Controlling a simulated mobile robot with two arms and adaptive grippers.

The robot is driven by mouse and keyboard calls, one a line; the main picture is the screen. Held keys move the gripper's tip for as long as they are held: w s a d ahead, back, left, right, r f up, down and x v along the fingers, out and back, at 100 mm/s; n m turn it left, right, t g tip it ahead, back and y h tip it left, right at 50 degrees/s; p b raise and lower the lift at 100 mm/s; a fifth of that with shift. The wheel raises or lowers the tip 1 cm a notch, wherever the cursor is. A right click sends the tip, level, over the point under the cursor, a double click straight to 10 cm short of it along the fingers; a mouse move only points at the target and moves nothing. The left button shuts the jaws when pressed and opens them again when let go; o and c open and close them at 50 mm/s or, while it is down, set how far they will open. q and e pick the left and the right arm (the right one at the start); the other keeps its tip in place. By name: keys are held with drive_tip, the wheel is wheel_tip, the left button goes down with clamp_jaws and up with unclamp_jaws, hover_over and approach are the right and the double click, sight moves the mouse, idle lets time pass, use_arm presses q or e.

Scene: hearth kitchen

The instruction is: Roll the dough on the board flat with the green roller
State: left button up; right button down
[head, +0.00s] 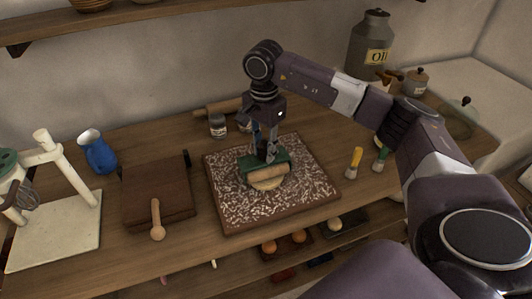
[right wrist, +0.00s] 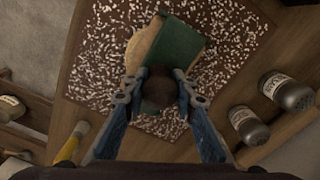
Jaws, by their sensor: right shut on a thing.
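The speckled board (head: 225,205) lies on the wooden counter, and it also fills the top of the right wrist view (right wrist: 100,60). The pale round dough (head: 268,185) sits near the board's middle; its edge also shows in the right wrist view (right wrist: 136,50). Roller and gripper hide part of the dough. My left gripper is out of view.
A brown wooden box (head: 155,200) and a blue jug (head: 97,152) stand left of the board.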

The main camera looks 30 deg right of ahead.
drive_tip(key=shift+s+a, duration=0.15)
drive_tip(key=shift+s, duration=0.45)
drive_tip(key=shift+s+a+f, duration=0.1)
drive_tip(key=shift+s+f, duration=0.1)
drive_tip(key=shift+s, duration=0.35)
drive_tip(key=shift+w+d+b, duration=0.25)
drive_tip(key=shift+w+b, duration=0.1)
drive_tip(key=shift+w, duration=0.75)
drive_tip(key=shift+s+a+f+b, duration=0.15)
drive_tip(key=shift+s, duration=0.4)
drive_tip(key=shift+s+a+f+b, duration=0.1)
drive_tip(key=shift+s+a+b, duration=0.05)
drive_tip(key=shift+s, duration=0.4)
drive_tip(key=shift+w+d, duration=0.25)
drive_tip(key=shift+w, duration=0.75)
drive_tip(key=shift+r, duration=0.15)
drive_tip(key=shift+w+r+p, duration=0.1)
drive_tip(key=shift+r+p, duration=0.4)
drive_tip(key=shift+r, duration=0.2)
drive_tip(key=shift+r+p, duration=1.7)
drive_tip(key=shift+r, duration=1.05)
